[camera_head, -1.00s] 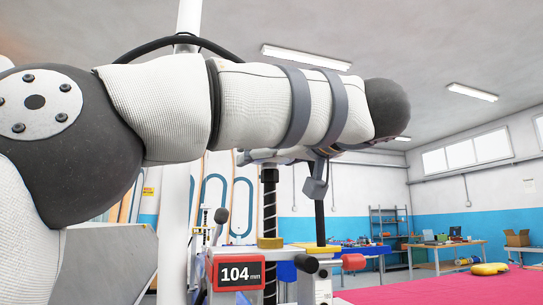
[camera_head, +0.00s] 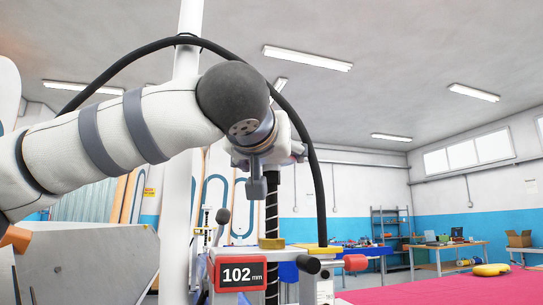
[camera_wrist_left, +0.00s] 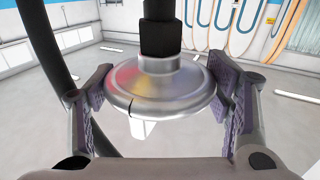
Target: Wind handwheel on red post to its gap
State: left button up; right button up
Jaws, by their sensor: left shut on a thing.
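The handwheel (camera_wrist_left: 160,92) is a silver disc with a black square stem, in the left wrist view. My left gripper (camera_wrist_left: 160,100) has a finger on each side of the disc and is shut on its rim. In the head view this gripper (camera_head: 265,155) is at the top of the dark threaded spindle (camera_head: 271,218), where it and my wrist mostly hide the wheel. A red-framed display (camera_head: 239,274) below reads 102 mm. A brass-coloured collar (camera_head: 271,243) sits low on the spindle. My right gripper is out of view.
A black cable (camera_head: 317,190) arcs over my wrist and down beside the spindle. A white pole (camera_head: 188,60) stands left of it. Black and red knobs (camera_head: 354,262) stick out near the display. A pink surface (camera_head: 450,288) and workbenches lie to the right.

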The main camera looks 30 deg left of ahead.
pick_arm(q)
jog(key=m+h, duration=0.2)
jog(key=h, duration=0.1)
jog(key=m+t+h, duration=0.1)
jog(key=m+h, duration=0.1)
jog(key=h, duration=0.1)
jog(key=shift+a+r+t+h, duration=0.2)
jog(key=shift+t+h, duration=0.1)
jog(key=shift+m+h, duration=1.5)
jog(key=shift+h, duration=0.6)
jog(key=shift+s+d+r+h, duration=0.1)
jog(key=shift+h, duration=0.2)
jog(key=o, duration=1.1)
jog(key=shift+o, duration=0.4)
jog(key=shift+g, duration=0.4)
jog(key=shift+f, duration=0.2)
notch_tip(320, 180, up, 10)
jog(key=shift+r, duration=0.1)
